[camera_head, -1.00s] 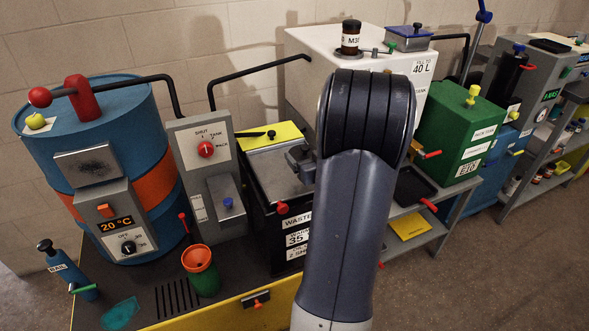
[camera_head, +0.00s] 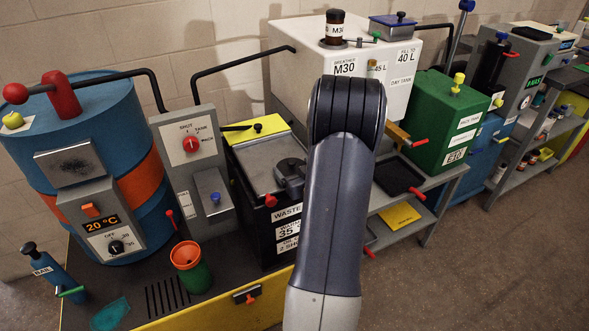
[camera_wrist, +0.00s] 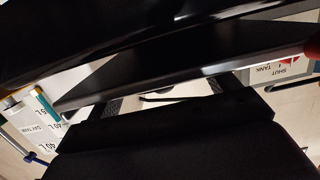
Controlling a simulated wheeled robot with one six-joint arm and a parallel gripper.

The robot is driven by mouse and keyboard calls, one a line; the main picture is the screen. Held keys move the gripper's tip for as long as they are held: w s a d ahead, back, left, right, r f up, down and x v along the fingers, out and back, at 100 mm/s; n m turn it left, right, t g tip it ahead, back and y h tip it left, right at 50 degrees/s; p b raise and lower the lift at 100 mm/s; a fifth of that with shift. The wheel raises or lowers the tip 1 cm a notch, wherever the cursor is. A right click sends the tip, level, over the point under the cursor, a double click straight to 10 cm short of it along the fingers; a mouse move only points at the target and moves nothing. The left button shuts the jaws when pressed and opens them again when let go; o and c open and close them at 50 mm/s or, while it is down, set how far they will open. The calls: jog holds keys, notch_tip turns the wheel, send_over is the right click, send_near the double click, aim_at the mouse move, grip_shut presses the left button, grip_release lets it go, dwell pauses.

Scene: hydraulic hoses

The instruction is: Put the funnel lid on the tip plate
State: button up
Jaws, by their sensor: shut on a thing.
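My gripper (camera_wrist: 172,96) shows in the wrist view with its two dark fingers spread beside a broad dark slab. It is shut on this dark flat piece (camera_wrist: 180,58), which seems to be the funnel lid; its outline runs past the top of the view. In the head view my arm hides the fingers and the held piece. An orange-rimmed green funnel (camera_head: 187,264) stands on the dark bench top at the front left. I cannot tell for certain which surface is the tip plate.
The black waste tank (camera_head: 267,205) with a grey top stands left of my arm. The blue drum (camera_head: 75,135) and the valve panel (camera_head: 190,150) stand farther left. The white day tank (camera_head: 290,65) is behind my arm, the green tank (camera_head: 445,125) to its right. Floor is clear at right.

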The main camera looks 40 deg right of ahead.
jog(key=shift+f, duration=0.2)
jog(key=o, duration=0.8)
jog(key=shift+o, duration=0.2)
jog(key=shift+r, duration=0.15)
jog(key=shift+r+p, duration=0.2)
jog(key=shift+p, duration=0.15)
jog(key=b+v, duration=0.1)
jog(key=v, duration=1.1)
jog(key=shift+f, duration=0.15)
